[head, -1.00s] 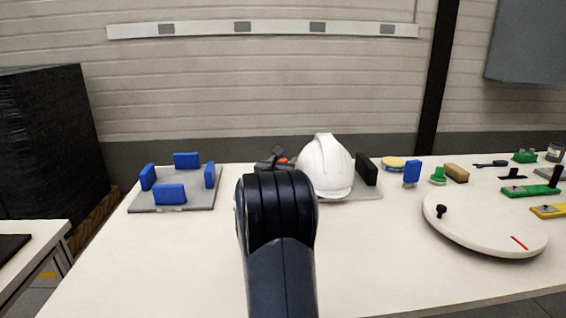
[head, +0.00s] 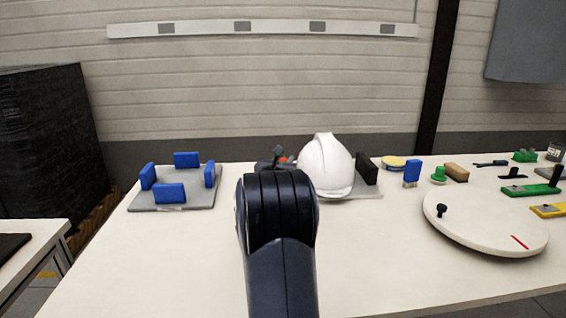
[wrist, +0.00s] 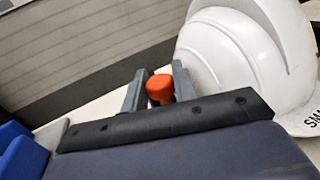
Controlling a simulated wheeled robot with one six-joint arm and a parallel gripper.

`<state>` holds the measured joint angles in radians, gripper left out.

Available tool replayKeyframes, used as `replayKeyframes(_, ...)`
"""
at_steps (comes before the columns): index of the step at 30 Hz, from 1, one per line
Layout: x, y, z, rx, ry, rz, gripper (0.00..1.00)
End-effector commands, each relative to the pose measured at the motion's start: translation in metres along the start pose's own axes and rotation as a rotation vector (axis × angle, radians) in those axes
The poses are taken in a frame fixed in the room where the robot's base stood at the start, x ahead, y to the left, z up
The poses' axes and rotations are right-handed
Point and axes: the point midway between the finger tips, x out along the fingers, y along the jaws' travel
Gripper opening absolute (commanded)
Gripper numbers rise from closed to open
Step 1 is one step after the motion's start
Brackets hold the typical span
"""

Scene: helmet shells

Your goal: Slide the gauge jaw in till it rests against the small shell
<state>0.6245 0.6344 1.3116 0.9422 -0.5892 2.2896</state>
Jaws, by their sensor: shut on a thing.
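The small shell is a white helmet shell (head: 325,168). It sits upright on a grey plate (head: 368,194) with a black upright block (head: 367,169) at its right. The shell also fills the right of the wrist view (wrist: 235,55). My gripper (wrist: 159,88) is shut on an orange knob (wrist: 160,86), which stands just left of the shell in that view. In the head view my arm hides most of the gripper, and a bit of the orange knob (head: 283,160) shows. The gauge jaw under the knob is hidden, so I cannot tell whether it touches the shell.
A grey plate (head: 190,204) with several blue blocks stands at the left. At the right are a round white turntable (head: 480,230), a blue block (head: 412,171), a brown block (head: 457,172) and green parts. The table front is clear.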

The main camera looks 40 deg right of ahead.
Motion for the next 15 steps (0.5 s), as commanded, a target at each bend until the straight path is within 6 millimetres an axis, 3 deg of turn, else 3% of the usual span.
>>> replayKeyframes(8, 0.009, -0.023, -0.003, 0.002, -0.003, -0.005, 0.00)
replayKeyframes(15, 0.010, -0.025, 0.000, 0.000, -0.001, -0.002, 0.00)
